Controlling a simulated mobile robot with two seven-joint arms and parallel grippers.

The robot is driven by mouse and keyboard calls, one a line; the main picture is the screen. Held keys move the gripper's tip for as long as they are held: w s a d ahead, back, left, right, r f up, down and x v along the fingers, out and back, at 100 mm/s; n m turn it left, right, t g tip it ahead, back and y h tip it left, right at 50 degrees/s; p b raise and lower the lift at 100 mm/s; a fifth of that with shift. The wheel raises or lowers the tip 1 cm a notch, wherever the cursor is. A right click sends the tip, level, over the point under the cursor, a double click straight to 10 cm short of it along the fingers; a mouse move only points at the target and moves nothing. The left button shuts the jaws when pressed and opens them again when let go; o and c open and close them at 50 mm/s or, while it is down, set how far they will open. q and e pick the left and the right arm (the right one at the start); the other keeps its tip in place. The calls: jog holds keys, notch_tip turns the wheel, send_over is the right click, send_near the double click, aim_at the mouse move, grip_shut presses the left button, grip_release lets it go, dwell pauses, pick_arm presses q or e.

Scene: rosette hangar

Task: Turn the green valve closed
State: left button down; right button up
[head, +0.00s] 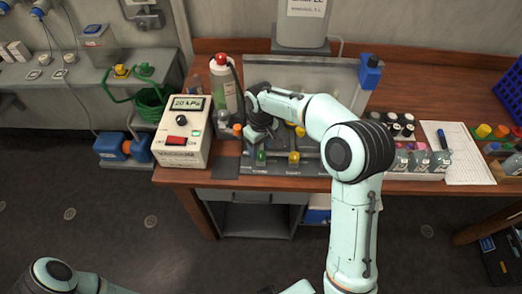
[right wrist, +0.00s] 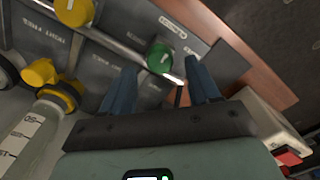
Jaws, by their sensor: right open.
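The green valve (head: 261,156) is at the front left of the grey panel on the wooden bench. In the right wrist view its round green knob (right wrist: 159,57) sits on a pipe, ahead of my fingers. My right gripper (head: 257,138) is open and empty, pointing down over the valve area; the wrist view shows its two blue fingers (right wrist: 163,86) apart, with the knob between their lines but beyond the tips. I cannot tell whether either finger touches it. Only part of my left arm shows at the bottom left; its gripper is out of view.
A yellow valve (head: 294,157) stands right of the green one. A gauge box (head: 183,132) reading 20 kPa and a red-capped bottle (head: 224,88) stand to the left. Dark-capped bottles (head: 400,128) and a paper sheet (head: 462,150) lie to the right.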

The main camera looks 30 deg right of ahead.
aim_at(261, 154)
pick_arm(q)
jog(key=shift+w+r+p, duration=0.6)
jog(key=shift+w+r, duration=0.1)
jog(key=shift+r, duration=0.15)
pick_arm(e)
notch_tip(261, 154, up, 10)
jog(key=shift+r, duration=0.15)
